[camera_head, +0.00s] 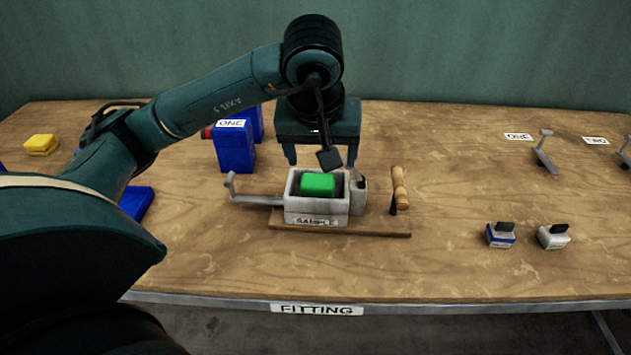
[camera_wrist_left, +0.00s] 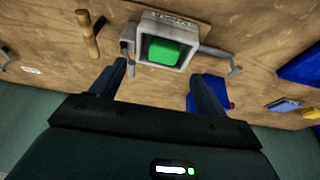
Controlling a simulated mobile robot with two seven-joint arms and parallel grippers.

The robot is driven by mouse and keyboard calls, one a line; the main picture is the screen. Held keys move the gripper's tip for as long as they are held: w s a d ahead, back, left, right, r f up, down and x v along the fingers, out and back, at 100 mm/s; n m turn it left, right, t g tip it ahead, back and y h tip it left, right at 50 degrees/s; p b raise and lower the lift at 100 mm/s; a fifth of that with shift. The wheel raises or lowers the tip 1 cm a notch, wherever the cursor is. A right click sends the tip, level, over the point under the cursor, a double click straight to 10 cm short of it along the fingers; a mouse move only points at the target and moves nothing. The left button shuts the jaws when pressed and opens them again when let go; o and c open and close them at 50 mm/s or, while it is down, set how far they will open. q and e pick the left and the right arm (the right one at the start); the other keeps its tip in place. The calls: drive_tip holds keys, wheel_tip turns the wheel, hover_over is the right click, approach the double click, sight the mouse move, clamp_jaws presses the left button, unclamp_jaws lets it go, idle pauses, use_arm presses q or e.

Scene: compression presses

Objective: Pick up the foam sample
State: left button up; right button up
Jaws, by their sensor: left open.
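The foam sample (camera_head: 318,185) is a bright green block lying in an open grey box labelled SAMPLE (camera_head: 316,219). The box stands on a wooden board on the table. The green block also shows in the left wrist view (camera_wrist_left: 163,51), inside the grey walls. My left gripper (camera_head: 320,160) is above and behind the box in the head view, pointing down. In the left wrist view its two fingers (camera_wrist_left: 160,82) are wide apart and empty, and the block lies beyond their tips. My right gripper is in neither view.
A wooden handle (camera_head: 399,188) stands right of the box, and a grey lever (camera_head: 254,197) sticks out left. A blue block labelled ONE (camera_head: 234,150) is behind left. Two small devices (camera_head: 500,235) (camera_head: 553,237) sit at right. The table front between is clear.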

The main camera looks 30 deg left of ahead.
use_arm(q)
approach(317, 183)
drive_tip(key=shift+w+d+f, duration=0.1)
drive_tip(key=shift+f, duration=0.5)
drive_tip(key=shift+w+d+f, duration=0.1)
drive_tip(key=shift+f, duration=0.5)
drive_tip(key=shift+a+x, duration=0.15)
drive_tip(key=shift+x, duration=1.45)
drive_tip(key=shift+a+x, duration=0.15)
drive_tip(key=shift+x, duration=1.4)
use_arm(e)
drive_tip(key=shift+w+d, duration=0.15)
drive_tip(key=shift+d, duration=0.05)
use_arm(q)
drive_tip(key=shift+w, duration=0.1)
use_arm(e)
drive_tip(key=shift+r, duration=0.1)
use_arm(q)
drive_tip(key=c, duration=0.7)
drive_tip(key=shift+c, duration=0.2)
drive_tip(key=shift+r, duration=0.2)
